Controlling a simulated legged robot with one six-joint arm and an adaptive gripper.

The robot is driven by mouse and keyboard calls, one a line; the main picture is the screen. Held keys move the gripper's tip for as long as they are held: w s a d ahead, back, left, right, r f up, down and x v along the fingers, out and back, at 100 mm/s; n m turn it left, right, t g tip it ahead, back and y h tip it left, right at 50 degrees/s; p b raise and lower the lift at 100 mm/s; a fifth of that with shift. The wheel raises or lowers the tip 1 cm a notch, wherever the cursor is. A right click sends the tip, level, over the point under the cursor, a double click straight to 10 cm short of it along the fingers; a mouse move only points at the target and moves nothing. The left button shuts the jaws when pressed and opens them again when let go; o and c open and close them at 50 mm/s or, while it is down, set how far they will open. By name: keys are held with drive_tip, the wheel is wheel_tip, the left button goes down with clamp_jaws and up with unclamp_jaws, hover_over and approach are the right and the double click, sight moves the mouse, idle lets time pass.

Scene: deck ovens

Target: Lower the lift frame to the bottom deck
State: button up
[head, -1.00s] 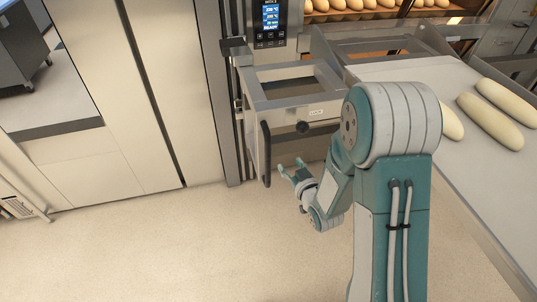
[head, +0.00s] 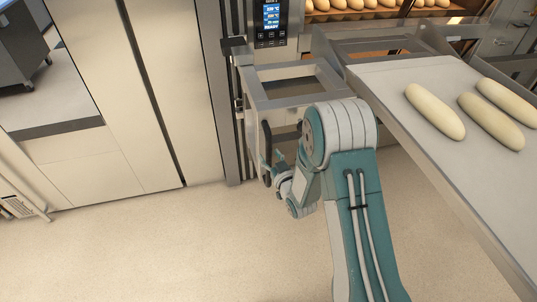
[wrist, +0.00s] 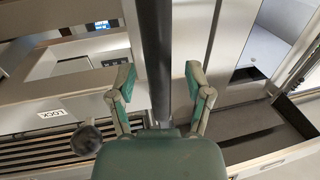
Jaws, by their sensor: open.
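The lift frame (head: 252,92) is a grey metal frame on the upright post beside the oven, at about the height of the loaded loading board. Its black vertical handle (head: 266,140) hangs at the front left corner. My gripper (head: 273,168) is at the handle's lower part. In the wrist view the dark handle bar (wrist: 154,45) runs between the two open fingers of my gripper (wrist: 158,88), with gaps on both sides. A round dark knob (wrist: 86,140) sits by a LOCK label (wrist: 52,114) at the left; my arm hides the knob in the head view.
The loading board (head: 400,85) with three pale loaves slopes across the right. Baked loaves (head: 360,5) show in the oven at the top. A control panel (head: 270,20) is lit above the frame. Tall pale cabinet panels (head: 165,80) stand left. The floor (head: 170,250) in front is clear.

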drive_tip(key=shift+w+a, duration=0.25)
drive_tip(key=shift+w, duration=0.25)
clamp_jaws()
wheel_tip(320, 180, down, 33)
drive_tip(key=shift+s+r, duration=0.15)
drive_tip(key=shift+r, duration=0.05)
idle(0.4)
unclamp_jaws()
drive_tip(key=shift+r, duration=0.1)
drive_tip(key=shift+d, duration=0.1)
